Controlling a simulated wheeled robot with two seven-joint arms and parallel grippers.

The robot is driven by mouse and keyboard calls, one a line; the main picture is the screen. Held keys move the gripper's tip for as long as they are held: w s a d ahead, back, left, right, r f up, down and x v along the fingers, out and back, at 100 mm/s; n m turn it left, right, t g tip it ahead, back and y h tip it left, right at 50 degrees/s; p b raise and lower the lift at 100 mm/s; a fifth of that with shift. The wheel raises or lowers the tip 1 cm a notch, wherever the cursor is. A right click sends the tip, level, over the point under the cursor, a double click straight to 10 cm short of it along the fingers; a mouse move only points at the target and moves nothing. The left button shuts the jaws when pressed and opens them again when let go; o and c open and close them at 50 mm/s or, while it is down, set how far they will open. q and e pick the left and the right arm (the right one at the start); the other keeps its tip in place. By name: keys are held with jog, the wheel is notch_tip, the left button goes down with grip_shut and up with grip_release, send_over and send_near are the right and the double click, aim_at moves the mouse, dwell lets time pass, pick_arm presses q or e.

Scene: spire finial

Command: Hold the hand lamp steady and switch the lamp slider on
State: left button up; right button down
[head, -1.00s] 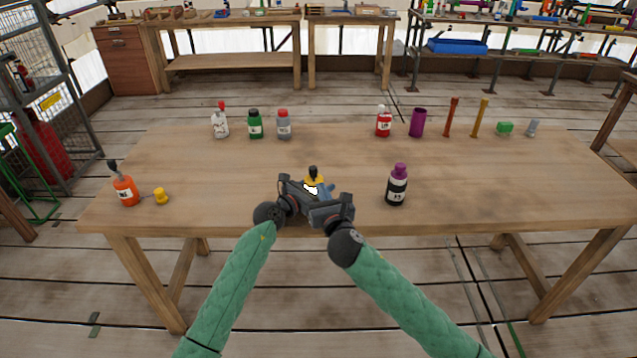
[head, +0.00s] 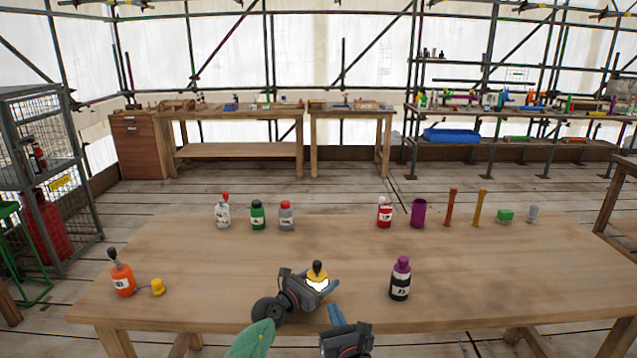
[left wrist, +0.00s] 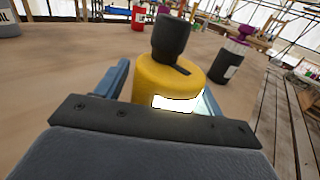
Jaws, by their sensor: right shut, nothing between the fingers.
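The hand lamp (head: 317,280) is yellow with a black upright knob on top and stands near the table's front edge. In the left wrist view, the lamp (left wrist: 165,80) shows a dark slot in its top, the knob at the slot's left end, and a bright white window that glows. My left gripper (head: 313,284) has its blue fingers on either side of the lamp and is shut on it. My right gripper (head: 335,313) is shut and empty, in front of the lamp and apart from it, at the table's front edge.
A black bottle with a purple cap (head: 400,279) stands right of the lamp. An orange bottle (head: 122,279) and a small yellow piece (head: 158,287) are at the left. Several bottles and parts line the back of the table (head: 230,265). The middle is clear.

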pick_arm(q)
jog(key=shift+o, duration=0.7)
